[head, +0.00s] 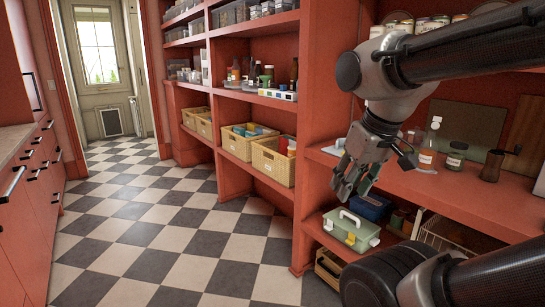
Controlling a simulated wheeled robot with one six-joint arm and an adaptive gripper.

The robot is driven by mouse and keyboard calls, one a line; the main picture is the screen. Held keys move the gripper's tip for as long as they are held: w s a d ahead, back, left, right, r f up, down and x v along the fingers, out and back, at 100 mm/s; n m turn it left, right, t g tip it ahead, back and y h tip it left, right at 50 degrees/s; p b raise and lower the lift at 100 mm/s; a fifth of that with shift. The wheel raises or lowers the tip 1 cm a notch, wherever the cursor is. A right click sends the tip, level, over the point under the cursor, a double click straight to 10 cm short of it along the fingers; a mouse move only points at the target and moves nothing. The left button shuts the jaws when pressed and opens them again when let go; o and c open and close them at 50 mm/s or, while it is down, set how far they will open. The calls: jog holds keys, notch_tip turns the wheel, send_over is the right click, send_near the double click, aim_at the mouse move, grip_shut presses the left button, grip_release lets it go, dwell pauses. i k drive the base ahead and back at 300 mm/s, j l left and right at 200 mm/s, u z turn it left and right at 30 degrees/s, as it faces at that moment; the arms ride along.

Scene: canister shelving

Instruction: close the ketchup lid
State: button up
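I cannot pick out a ketchup bottle or its lid for certain in the head view. A small red item (283,146) stands in the front yellow bin, but it is too small to identify. Small bottles (268,72) stand on the shelf above that bin. My gripper (349,190) hangs down in front of the right-hand shelving, above and in front of a green box with a white handle (351,232). No object shows in my gripper. Its fingers are dark and small here, so their opening is unclear.
Yellow bins (236,147) line the lower shelf. A counter (432,195) at the right holds a labelled glass jar (455,160), a lidded canister (427,158) and a brown grinder (492,166). The checkered floor (170,240) is clear. Red drawers (25,210) stand left.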

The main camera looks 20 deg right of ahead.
aim_at(435, 125)
jog(key=i+z, duration=0.25)
jog(key=z, duration=0.15)
jog(key=i+j+z, duration=0.1)
jog(key=i+z, duration=0.3)
jog(key=i+j+z, duration=0.15)
jog(key=z, duration=0.3)
jog(key=i+j+z, duration=0.2)
jog(key=z, duration=0.2)
jog(key=i+j+z, duration=0.4)
jog(key=j+z, duration=0.2)
jog(key=i+j+z, duration=0.15)
jog(key=j+z, duration=0.2)
jog(key=k+j+z, duration=0.15)
jog(key=j, duration=0.25)
jog(key=k+j+z, duration=0.15)
jog(key=k+j, duration=0.15)
jog(key=k+j+z, duration=0.15)
jog(key=j, duration=0.3)
jog(key=i+j+u, duration=0.2)
jog(key=u, duration=0.25)
jog(key=i, duration=0.05)
